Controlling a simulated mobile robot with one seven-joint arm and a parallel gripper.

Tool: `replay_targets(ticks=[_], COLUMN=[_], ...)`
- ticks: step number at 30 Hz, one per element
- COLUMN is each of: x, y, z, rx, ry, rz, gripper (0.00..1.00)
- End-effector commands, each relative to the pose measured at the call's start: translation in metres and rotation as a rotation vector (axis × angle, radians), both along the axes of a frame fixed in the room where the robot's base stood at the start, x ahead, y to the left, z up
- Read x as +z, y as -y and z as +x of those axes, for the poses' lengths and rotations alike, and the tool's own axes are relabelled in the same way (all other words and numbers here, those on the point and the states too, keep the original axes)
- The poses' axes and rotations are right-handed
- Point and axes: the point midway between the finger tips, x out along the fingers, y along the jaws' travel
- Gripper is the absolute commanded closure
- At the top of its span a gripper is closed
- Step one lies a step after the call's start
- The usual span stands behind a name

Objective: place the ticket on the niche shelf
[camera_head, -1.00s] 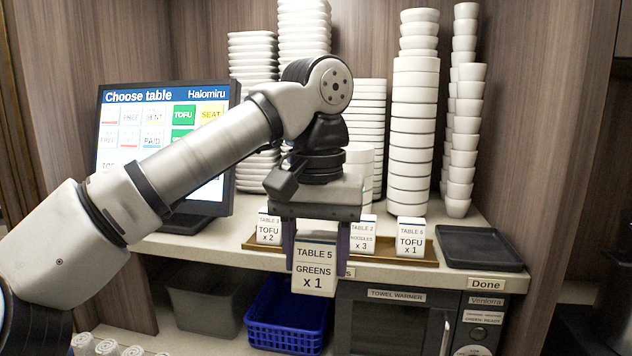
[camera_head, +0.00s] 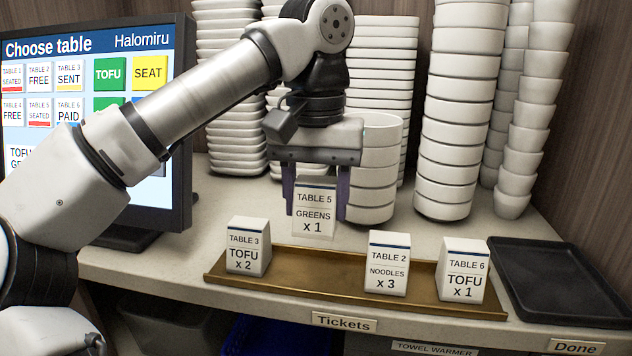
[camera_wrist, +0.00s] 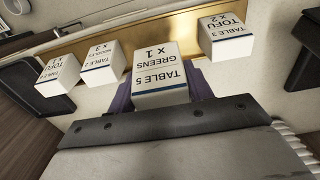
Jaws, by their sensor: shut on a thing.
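My gripper (camera_head: 315,200) is shut on a white ticket block (camera_head: 314,212) reading "TABLE 5 GREENS x 1". The ticket is upright and appears above the back part of the brass tray; whether it touches anything below I cannot tell. It also shows between the purple fingers in the wrist view (camera_wrist: 160,80). The niche shelf (camera_head: 205,236) is a pale counter carrying the brass tray (camera_head: 320,278), labelled "Tickets". On the tray stand the Table 3 ticket (camera_head: 248,247) at left, and the Table 2 ticket (camera_head: 387,263) and Table 6 ticket (camera_head: 461,270) at right, with a gap between Table 3 and Table 2.
A black tray (camera_head: 560,280) lies at the right above a "Done" label (camera_head: 577,346). Stacks of white bowls (camera_head: 450,140) stand behind my gripper. An order screen (camera_head: 100,100) stands at the left. A blue basket (camera_head: 250,338) is below the shelf.

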Motion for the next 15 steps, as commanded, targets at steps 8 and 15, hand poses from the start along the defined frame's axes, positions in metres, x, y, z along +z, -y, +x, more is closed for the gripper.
replay_targets(ticks=[8,15], x=[-0.014,-0.041], y=[0.0,0.0], z=[0.0,0.0], rx=[-0.002,-0.003], ry=[-0.002,-0.002], rz=[-0.002,-0.002], gripper=[0.76,0.76])
